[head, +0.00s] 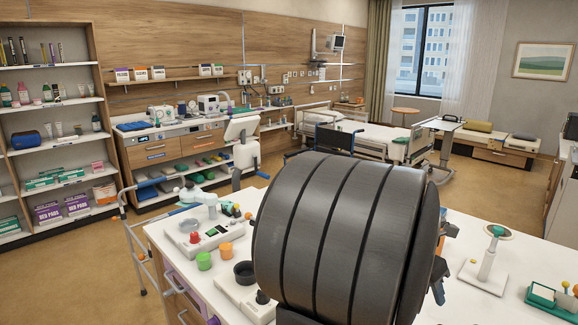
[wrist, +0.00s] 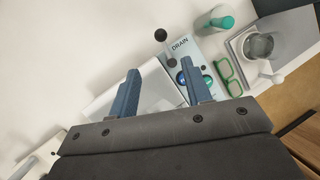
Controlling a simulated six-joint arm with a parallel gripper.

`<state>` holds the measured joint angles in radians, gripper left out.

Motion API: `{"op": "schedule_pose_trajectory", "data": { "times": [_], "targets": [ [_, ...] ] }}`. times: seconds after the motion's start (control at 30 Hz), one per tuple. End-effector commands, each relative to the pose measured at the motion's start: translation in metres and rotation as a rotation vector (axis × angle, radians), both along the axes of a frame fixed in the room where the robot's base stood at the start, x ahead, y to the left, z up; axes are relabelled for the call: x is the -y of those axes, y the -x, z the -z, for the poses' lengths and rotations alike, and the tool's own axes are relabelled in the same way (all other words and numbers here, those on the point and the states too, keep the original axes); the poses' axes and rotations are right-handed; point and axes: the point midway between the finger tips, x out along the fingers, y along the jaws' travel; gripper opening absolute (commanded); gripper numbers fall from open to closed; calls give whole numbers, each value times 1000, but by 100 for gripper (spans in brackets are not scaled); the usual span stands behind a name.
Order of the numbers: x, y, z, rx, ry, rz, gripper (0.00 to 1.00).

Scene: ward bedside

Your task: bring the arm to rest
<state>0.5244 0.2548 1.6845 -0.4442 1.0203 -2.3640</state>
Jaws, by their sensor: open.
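My gripper (wrist: 160,66) shows in the wrist view with two blue-grey fingers spread apart. Nothing is between the fingertips that I can see as held. Beyond them are a white tabletop (wrist: 60,50) and a panel marked DRAIN (wrist: 182,45) with dark and blue knobs. In the head view, a large dark ribbed part of my arm covers the middle of the white table (head: 465,225). Only small bluish parts show past its right side, so the fingers' pose is not clear there.
Green-framed glasses (wrist: 229,77), a teal-topped cup (wrist: 218,20) and a metal cup (wrist: 258,46) lie close by. A walker (head: 140,245) stands beside the table.

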Motion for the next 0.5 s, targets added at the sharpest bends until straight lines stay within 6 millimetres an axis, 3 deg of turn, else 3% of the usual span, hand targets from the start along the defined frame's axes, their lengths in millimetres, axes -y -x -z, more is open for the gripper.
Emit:
{"op": "schedule_pose_trajectory", "data": {
  "times": [0.23,0.3,0.5],
  "targets": [
    [-21,-1,-44,4,0,-2,45],
    [-12,1,-24,-4,-3,2,45],
    [6,1,13,-4,-2,3,45]
  ]
}}
